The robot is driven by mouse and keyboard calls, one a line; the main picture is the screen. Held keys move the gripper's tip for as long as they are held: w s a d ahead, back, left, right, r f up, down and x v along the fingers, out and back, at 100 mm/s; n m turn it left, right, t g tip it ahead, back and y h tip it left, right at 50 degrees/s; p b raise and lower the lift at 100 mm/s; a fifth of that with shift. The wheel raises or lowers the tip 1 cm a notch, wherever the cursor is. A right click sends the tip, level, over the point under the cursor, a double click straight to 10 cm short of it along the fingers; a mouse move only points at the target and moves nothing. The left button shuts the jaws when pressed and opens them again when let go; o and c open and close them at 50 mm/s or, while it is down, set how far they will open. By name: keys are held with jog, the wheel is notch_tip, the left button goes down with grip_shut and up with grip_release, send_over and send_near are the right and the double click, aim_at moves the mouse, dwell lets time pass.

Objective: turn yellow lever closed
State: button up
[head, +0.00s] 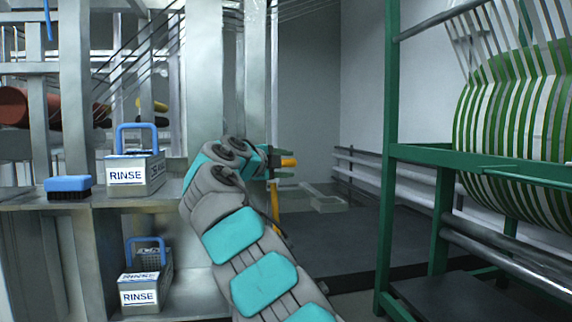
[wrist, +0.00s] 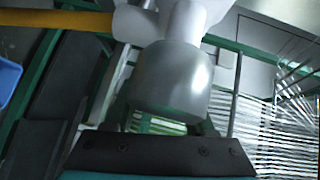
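The yellow lever (head: 289,162) shows in the head view as a short yellow-orange bar at the end of my arm, beside the metal column. In the wrist view the lever (wrist: 55,18) runs level across the top left to a pale valve body (wrist: 135,22). My gripper (head: 282,163) is at the lever in the head view. The lever's tip shows between what look like its fingers, but whether they touch it is too small to tell. In the wrist view only a dark, screwed gripper part shows along the bottom; the fingertips are not clear.
A grey cylinder (wrist: 172,85) hangs below the valve in the wrist view. Left in the head view, a shelf (head: 30,203) holds a blue brush (head: 68,187) and a RINSE basket (head: 135,178). A green frame (head: 391,150) with striped webbing stands right. The floor between is mostly clear.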

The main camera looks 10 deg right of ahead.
grip_shut()
jog(key=shift+f, duration=0.1)
dwell(1.1)
